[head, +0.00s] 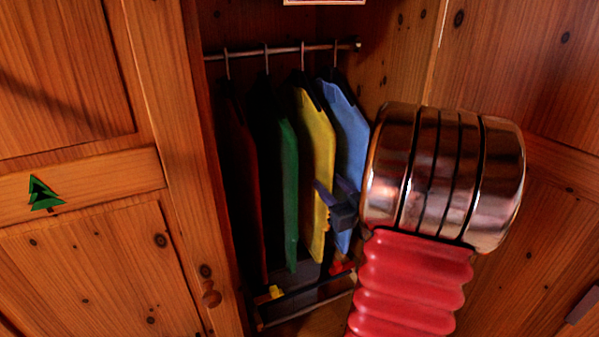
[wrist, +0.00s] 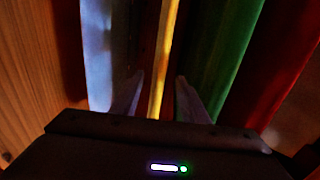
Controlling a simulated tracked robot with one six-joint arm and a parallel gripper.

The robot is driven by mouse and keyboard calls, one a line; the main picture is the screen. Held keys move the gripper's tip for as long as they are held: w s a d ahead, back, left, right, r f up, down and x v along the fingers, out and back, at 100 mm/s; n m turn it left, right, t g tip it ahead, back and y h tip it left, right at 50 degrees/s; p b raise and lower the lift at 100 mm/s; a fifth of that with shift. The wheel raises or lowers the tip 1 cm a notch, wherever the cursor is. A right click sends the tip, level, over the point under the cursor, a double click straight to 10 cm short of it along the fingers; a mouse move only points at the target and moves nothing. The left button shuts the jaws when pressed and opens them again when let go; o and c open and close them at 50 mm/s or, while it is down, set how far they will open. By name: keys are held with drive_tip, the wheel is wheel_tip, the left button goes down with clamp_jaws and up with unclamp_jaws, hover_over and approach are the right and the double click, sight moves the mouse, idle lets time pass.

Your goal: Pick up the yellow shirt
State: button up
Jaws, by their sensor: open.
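The yellow shirt (head: 317,135) hangs on a hanger from the closet rail, between the green shirt (head: 289,190) and the blue shirt (head: 348,130). My gripper (head: 335,200) is at its lower front edge in the head view, partly hidden by my arm. In the wrist view the yellow shirt (wrist: 166,50) shows as a thin upright strip between the two fingers of my gripper (wrist: 158,82). The fingers are open, with a gap on each side of the strip. The blue shirt is left of the fingers there and the green shirt is right.
A red shirt (head: 243,190) hangs at the far left of the rail (head: 285,50). A low rack (head: 305,300) with small red and yellow things stands below the shirts. Wooden closet walls and doors (head: 80,240) close in both sides.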

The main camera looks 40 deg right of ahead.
sight(315, 169)
drive_tip(key=shift+x, duration=1.9)
drive_tip(key=shift+x, duration=2.65)
drive_tip(key=shift+d, duration=0.1)
drive_tip(key=shift+c, duration=0.3)
clamp_jaws()
